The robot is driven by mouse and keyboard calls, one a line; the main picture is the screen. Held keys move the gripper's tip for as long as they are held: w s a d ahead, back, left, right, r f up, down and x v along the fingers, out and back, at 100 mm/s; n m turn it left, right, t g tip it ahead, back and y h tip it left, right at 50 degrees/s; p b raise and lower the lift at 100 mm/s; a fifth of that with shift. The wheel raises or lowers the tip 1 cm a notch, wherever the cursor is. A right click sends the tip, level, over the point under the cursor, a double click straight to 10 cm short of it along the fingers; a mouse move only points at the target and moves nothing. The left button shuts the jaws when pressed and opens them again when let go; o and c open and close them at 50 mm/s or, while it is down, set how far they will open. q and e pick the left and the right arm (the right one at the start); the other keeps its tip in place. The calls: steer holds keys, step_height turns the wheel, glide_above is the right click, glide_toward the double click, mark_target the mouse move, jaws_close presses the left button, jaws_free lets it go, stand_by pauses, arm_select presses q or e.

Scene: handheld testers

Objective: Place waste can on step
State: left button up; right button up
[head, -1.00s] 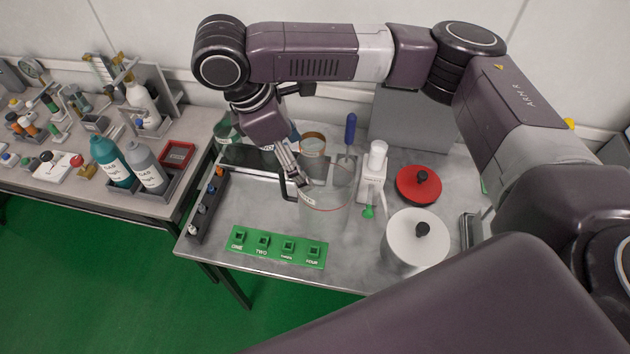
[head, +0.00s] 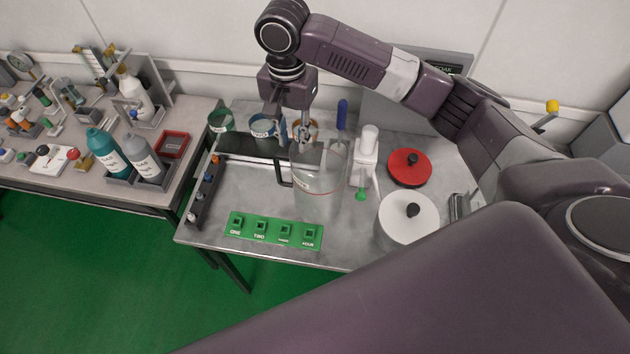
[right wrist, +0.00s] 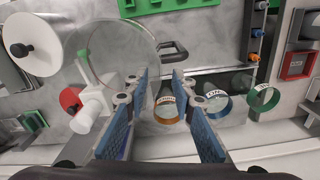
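Three small cans stand in a row at the back of the right table: a green one (head: 221,121), a blue one (head: 264,142) and an orange-rimmed one (head: 314,127). Their labels are too small to read surely, so I cannot tell which is the waste can. A dark strip (head: 248,154), possibly the step, runs in front of the green and blue cans. My right gripper (head: 303,134) points down by the orange can, partly hiding it. In the right wrist view the gripper (right wrist: 160,75) is open, with the orange can (right wrist: 167,112) seen between its fingers. My left gripper is out of view.
A big clear jug (head: 318,178) with a black handle stands close in front of the gripper. Nearby are a white bottle (head: 366,150), a red lid (head: 409,168), a white pot (head: 407,222) and a green numbered plate (head: 274,231). The table's middle left is bare.

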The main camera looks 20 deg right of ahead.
mark_target(295, 154)
step_height(295, 154, down, 6)
steer(key=shift+f+p, duration=0.1)
steer(key=shift+p, duration=0.45)
step_height(295, 154, down, 5)
steer(key=shift+f+p, duration=0.2)
steer(key=shift+p, duration=0.55)
steer(key=shift+c, duration=0.7)
jaws_close()
